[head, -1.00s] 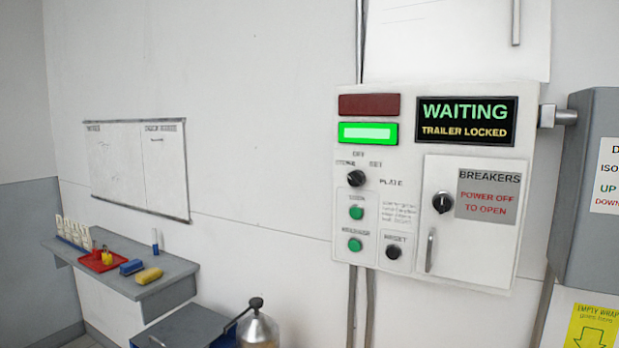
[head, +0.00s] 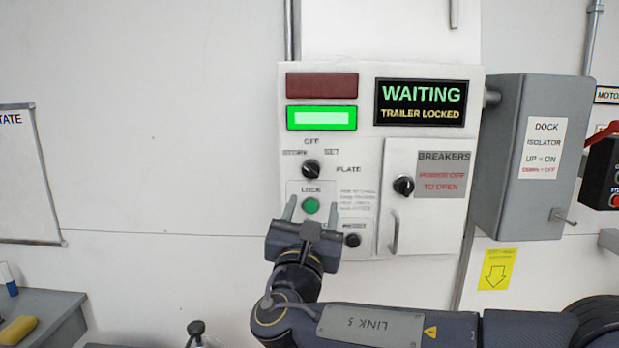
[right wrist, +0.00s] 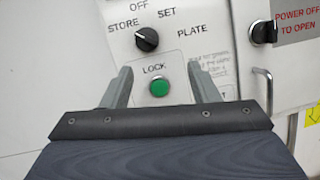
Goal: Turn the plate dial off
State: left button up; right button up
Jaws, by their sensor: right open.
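The plate dial (head: 311,169) is a black knob on the white control panel, with OFF above it, STORE at upper left and SET at upper right. Its pointer looks turned toward the upper left, toward STORE. It also shows in the right wrist view (right wrist: 147,40). My right gripper (head: 311,208) is open and empty, below the dial, with its fingers on either side of the green LOCK button (head: 310,205). In the right wrist view the fingers (right wrist: 160,88) point up toward the dial and stay apart from it. My left gripper is not in view.
A breaker door (head: 440,225) with its own black knob (head: 403,186) is right of the dial. A black button (head: 352,240) sits lower right of the gripper. The grey isolator box (head: 535,150) sticks out further right.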

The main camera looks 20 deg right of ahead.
aim_at(310, 174)
jog(key=shift+n+t, duration=0.4)
jog(key=shift+t, duration=0.1)
jog(key=w+r+p, duration=0.1)
jog(key=w, duration=0.1)
jog(key=w+d+r+p, duration=0.1)
jog(key=w, duration=0.1)
jog(key=w+d+r+p, duration=0.1)
jog(key=w+r, duration=0.1)
jog(key=shift+w+d, duration=0.25)
jog(key=shift+d, duration=0.05)
jog(key=shift+c, duration=0.4)
